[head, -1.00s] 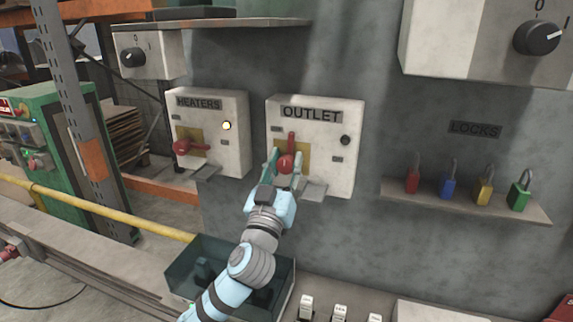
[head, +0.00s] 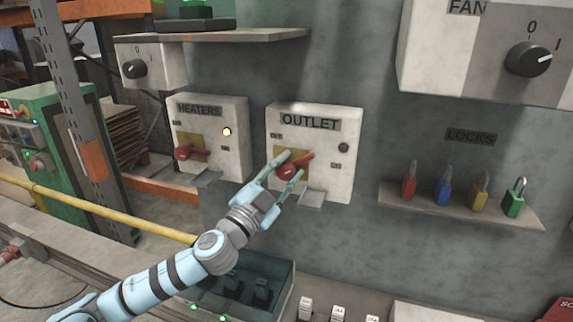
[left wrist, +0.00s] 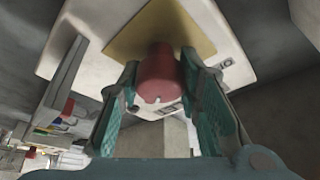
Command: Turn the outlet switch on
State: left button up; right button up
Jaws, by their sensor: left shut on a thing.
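The outlet box (head: 336,185) is a white panel on the grey wall, labelled OUTLET, with a yellow plate and a red rotary switch (head: 288,172). The switch's red handle tilts up to the right. The small round lamp (head: 343,147) on the box is dark. My left gripper (head: 282,170) is shut on the red switch, one finger on each side of its knob. In the left wrist view the red switch (left wrist: 159,75) sits between the two green fingers. My right gripper is not in view.
The heaters box (head: 225,165) with a lit lamp and red switch is at left. A lock shelf (head: 455,210) holds several coloured padlocks at right. A small ledge (head: 311,199) juts out below the outlet switch. A dark open bin (head: 270,275) stands below.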

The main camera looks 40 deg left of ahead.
pick_arm(q)
jog(key=m+h+p, duration=0.1)
jog(key=m+p, duration=0.1)
jog(key=m+g+p, duration=0.1)
jog(key=m+p, duration=0.1)
jog(key=m, duration=0.1)
jog(key=shift+r+h, duration=0.15)
jog(key=shift+h, duration=0.25)
jog(key=shift+m+g+p, duration=0.5)
jog(key=shift+m+p, duration=0.5)
jog(key=shift+p, duration=0.1)
jog(key=shift+f+m+h+p, duration=0.2)
jog(key=shift+m+h+p, duration=0.1)
jog(key=shift+m, duration=0.1)
jog(key=o, duration=1.1)
jog(key=shift+o, duration=0.2)
jog(key=shift+r, duration=0.1)
